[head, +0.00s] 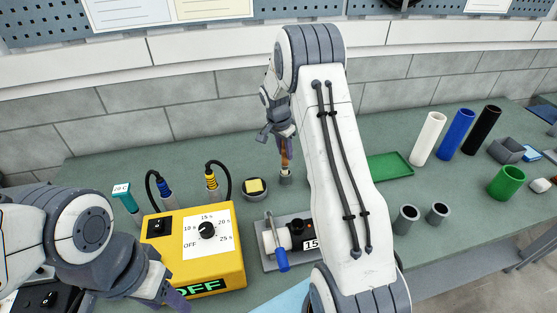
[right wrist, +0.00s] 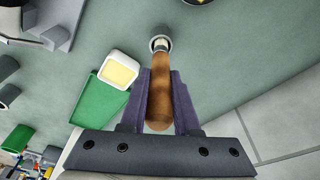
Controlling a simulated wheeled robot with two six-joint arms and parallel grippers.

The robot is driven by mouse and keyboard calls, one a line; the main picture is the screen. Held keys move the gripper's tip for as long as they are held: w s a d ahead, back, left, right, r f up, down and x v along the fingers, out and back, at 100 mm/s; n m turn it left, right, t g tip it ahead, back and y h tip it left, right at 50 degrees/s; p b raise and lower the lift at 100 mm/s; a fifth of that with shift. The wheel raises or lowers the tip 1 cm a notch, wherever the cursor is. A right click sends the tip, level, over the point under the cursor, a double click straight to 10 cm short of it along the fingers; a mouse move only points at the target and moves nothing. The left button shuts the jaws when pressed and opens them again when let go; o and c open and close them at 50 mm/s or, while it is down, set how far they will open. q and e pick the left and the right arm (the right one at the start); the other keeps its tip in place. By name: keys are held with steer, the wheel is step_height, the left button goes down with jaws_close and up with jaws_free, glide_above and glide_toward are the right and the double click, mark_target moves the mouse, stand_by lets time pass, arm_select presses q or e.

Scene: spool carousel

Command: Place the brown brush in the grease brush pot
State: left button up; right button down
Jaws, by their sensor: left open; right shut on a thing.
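The brown brush (right wrist: 159,85) is in my right gripper (right wrist: 159,78), its wooden handle between the purple fingers. In the head view my right gripper (head: 284,138) is at the back middle of the table, and the brush (head: 286,153) points downward, nearly upright. A small grey pot (head: 286,179) stands directly below; in the right wrist view its round rim (right wrist: 151,39) surrounds the brush's pale lower end. I cannot tell how deep that end sits. My left gripper (head: 162,292) is at the lower left, beside the yellow timer box, with its fingers partly out of frame.
A yellow timer box (head: 233,263) and a grey fixture (head: 272,264) with a blue handle stand in front. A round sponge holder (head: 256,195) is left of the pot. A green tray (head: 392,166) and a white container (right wrist: 109,65) are nearby. Upright tubes (head: 428,138) stand right.

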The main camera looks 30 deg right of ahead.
mark_target(286, 160)
steer(key=shift+w+f, duration=0.1)
steer(key=shift+a+b+x, duration=0.2)
steer(key=shift+b+x, duration=0.9)
steer(key=shift+x, duration=0.8)
steer(key=shift+f, duration=0.2)
steer(key=c, duration=0.6)
jaws_free()
steer(key=shift+c, duration=0.2)
